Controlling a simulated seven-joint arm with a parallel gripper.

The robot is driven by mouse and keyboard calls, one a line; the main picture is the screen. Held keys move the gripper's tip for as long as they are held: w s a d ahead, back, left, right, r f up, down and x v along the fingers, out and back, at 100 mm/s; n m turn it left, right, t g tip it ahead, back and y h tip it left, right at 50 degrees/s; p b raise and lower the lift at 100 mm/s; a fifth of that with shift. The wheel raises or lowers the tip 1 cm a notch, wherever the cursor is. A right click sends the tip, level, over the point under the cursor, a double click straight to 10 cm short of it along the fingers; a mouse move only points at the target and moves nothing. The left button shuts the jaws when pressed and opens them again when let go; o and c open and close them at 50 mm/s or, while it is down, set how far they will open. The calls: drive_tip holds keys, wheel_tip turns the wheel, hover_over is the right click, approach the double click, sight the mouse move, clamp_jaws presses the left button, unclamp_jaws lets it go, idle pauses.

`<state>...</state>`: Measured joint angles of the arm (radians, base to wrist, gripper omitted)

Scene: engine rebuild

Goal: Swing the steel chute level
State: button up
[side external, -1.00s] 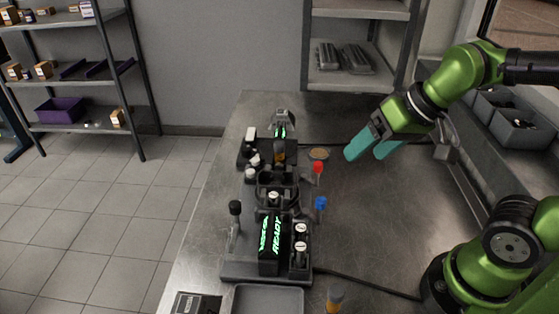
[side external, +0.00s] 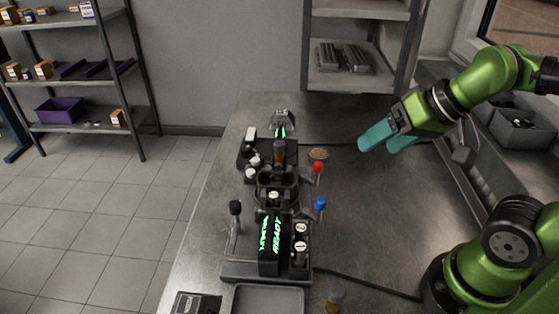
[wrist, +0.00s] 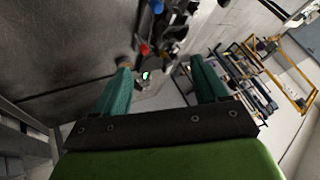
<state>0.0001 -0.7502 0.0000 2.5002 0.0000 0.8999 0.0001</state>
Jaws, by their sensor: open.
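My gripper (side external: 378,146) is open and empty, its two teal fingers held above the right part of the steel table. In the wrist view my gripper (wrist: 160,68) shows both fingers spread apart with nothing between them. The dark fixture (side external: 232,272) stands on the table to the left of my gripper, well apart from it. A grey metal piece (side external: 282,116) with a green light stands at its far end; I cannot tell whether this is the steel chute or how it is tilted. The fixture carries a red-knobbed lever (side external: 317,168), a blue-knobbed lever (side external: 320,203) and a black-knobbed lever (side external: 235,209).
A small round tan dish (side external: 318,154) lies between the fixture and my gripper. A grey tray (side external: 268,299) and an orange-topped bottle (side external: 335,299) are at the near edge. A dark cable crosses the table. Grey bins (side external: 521,130) stand at the right. The table's right-middle is clear.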

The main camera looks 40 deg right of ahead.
drive_tip(key=shift+c, duration=1.1)
drive_tip(key=shift+w+d+f, duration=0.1)
drive_tip(key=shift+w+f, duration=0.05)
drive_tip(key=shift+f, duration=0.15)
drive_tip(key=shift+c, duration=1.1)
drive_tip(key=m+g+y, duration=0.2)
drive_tip(key=m+g, duration=0.4)
drive_tip(key=m, duration=1.2)
approach(323, 199)
drive_tip(key=shift+m+t, duration=0.3)
drive_tip(key=x, duration=0.9)
drive_tip(key=shift+s+f, duration=0.1)
drive_tip(key=shift+s, duration=0.2)
clamp_jaws()
